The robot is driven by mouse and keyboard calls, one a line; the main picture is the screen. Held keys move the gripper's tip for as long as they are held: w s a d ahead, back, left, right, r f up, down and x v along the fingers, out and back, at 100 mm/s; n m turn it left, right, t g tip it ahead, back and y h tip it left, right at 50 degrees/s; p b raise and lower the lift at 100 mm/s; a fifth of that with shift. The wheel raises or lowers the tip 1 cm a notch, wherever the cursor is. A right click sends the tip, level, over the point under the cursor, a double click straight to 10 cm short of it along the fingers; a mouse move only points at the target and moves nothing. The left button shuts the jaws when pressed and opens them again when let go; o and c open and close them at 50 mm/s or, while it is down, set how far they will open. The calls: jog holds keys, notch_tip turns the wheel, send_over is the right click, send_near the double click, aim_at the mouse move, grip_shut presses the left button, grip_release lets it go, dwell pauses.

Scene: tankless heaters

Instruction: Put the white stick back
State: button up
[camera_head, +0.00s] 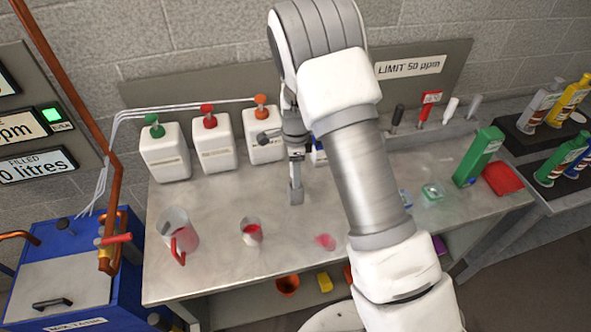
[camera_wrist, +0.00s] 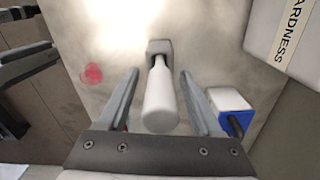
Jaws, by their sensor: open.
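My gripper (camera_head: 296,203) is open, low over the left-middle of the metal table, with one grey finger showing in the head view. In the wrist view its two fingers (camera_wrist: 160,78) stand apart on either side of a white stick (camera_wrist: 160,105). The stick is thick near the camera and narrows towards a small grey block (camera_wrist: 160,47). I cannot tell whether a finger touches it. The head view does not clearly show this stick. Another white-handled stick (camera_head: 450,110) stands in the row at the back right.
Several white bottles with coloured caps (camera_head: 215,148) stand behind the gripper. A blue-and-white box (camera_wrist: 236,108) is close beside the right finger. A jug (camera_head: 178,232) and small cup (camera_head: 251,232) stand to the front left. A red-tagged stick (camera_head: 424,112) and green bottle (camera_head: 479,157) are right.

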notch_tip(320, 180, up, 12)
jog(key=shift+f+b, duration=0.1)
jog(key=shift+b, duration=0.2)
jog(key=shift+d+r, duration=0.1)
jog(key=shift+r, duration=0.45)
jog(key=s+d+r+n+t+y, duration=0.1)
jog(key=s+d+r+n, duration=0.25)
jog(key=s+r, duration=0.3)
jog(key=s+d+r+n+t, duration=0.2)
jog(key=s+d+r+n, duration=0.1)
jog(key=s+r+n, duration=0.4)
jog(key=s+d+r+n+t, duration=0.1)
jog(key=s+d+r+n, duration=0.1)
jog(key=s, duration=0.5)
jog(key=s+d+r+n+t+h, duration=0.1)
jog(key=s+r+n, duration=0.1)
jog(key=s+n, duration=0.3)
jog(key=shift+s+d+t, duration=0.3)
jog(key=shift+s+d, duration=0.1)
jog(key=shift+s, duration=0.5)
jog(key=shift+r, duration=0.1)
